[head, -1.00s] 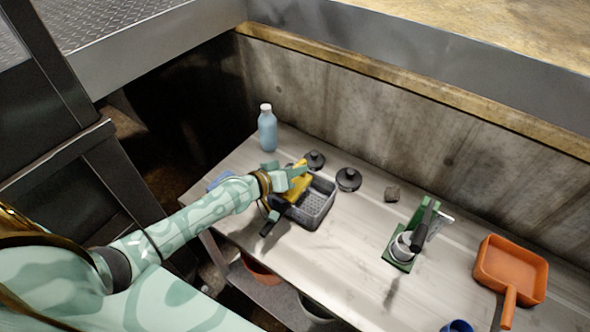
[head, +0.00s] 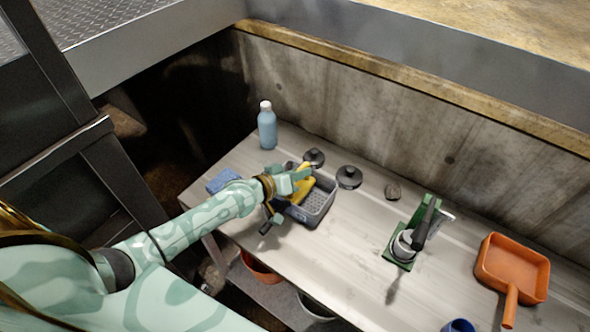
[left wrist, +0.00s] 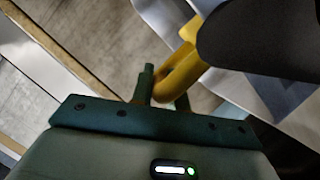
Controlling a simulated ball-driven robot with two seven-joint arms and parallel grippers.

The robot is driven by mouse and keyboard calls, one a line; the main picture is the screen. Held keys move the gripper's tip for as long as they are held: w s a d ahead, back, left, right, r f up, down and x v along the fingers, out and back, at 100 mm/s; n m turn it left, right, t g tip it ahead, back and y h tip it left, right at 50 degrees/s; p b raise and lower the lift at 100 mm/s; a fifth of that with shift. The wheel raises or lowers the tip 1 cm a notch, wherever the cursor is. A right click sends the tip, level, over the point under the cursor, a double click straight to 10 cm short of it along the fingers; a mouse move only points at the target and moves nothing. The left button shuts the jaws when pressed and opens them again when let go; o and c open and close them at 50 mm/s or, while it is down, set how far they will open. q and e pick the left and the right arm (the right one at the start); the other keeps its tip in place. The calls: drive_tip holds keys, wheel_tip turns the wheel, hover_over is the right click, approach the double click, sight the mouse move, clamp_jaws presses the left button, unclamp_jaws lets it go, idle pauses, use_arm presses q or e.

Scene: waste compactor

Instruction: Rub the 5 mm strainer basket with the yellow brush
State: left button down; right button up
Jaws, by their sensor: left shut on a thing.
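The strainer basket (head: 318,206) is a grey, rectangular, perforated tray on the table, left of centre in the head view. The yellow brush (head: 304,187) is over the basket's left part. My left gripper (head: 290,184) is shut on the brush; in the left wrist view, the yellow handle (left wrist: 182,75) passes between the green fingers (left wrist: 163,92). The gripper and brush hide the basket's left side. I cannot tell whether the brush touches the basket floor. No mesh size mark is readable. My right gripper is not in view.
Two dark round discs (head: 348,177) lie behind the basket on the table (head: 345,250). A blue bottle (head: 267,128) stands at the back left. A blue cloth-like item (head: 222,180) lies left.

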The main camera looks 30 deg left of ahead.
use_arm(q)
drive_tip(key=shift+s+d+r+p, duration=0.15)
drive_tip(key=shift+d+p, duration=0.1)
drive_tip(key=shift+d, duration=0.25)
drive_tip(key=shift+w+d+r+p, duration=0.15)
drive_tip(key=shift+d+p, duration=0.1)
drive_tip(key=shift+d, duration=0.25)
drive_tip(key=shift+a+f+b, duration=0.65)
drive_tip(key=shift+a+b, duration=0.3)
drive_tip(key=shift+a, duration=0.55)
drive_tip(key=shift+w+r+b, duration=0.15)
drive_tip(key=shift+w+b, duration=0.2)
drive_tip(key=shift+w, duration=0.15)
drive_tip(key=shift+d+r+p, duration=0.15)
drive_tip(key=shift+d+p, duration=0.3)
drive_tip(key=shift+d, duration=0.05)
drive_tip(key=shift+s+d+p, duration=0.1)
drive_tip(key=shift+d+p, duration=0.5)
drive_tip(key=shift+d, duration=0.4)
drive_tip(key=shift+a+f+b, duration=0.5)
drive_tip(key=shift+a+b, duration=0.15)
drive_tip(key=shift+a, duration=0.2)
drive_tip(key=shift+a+r, duration=0.15)
drive_tip(key=shift+a, duration=0.5)
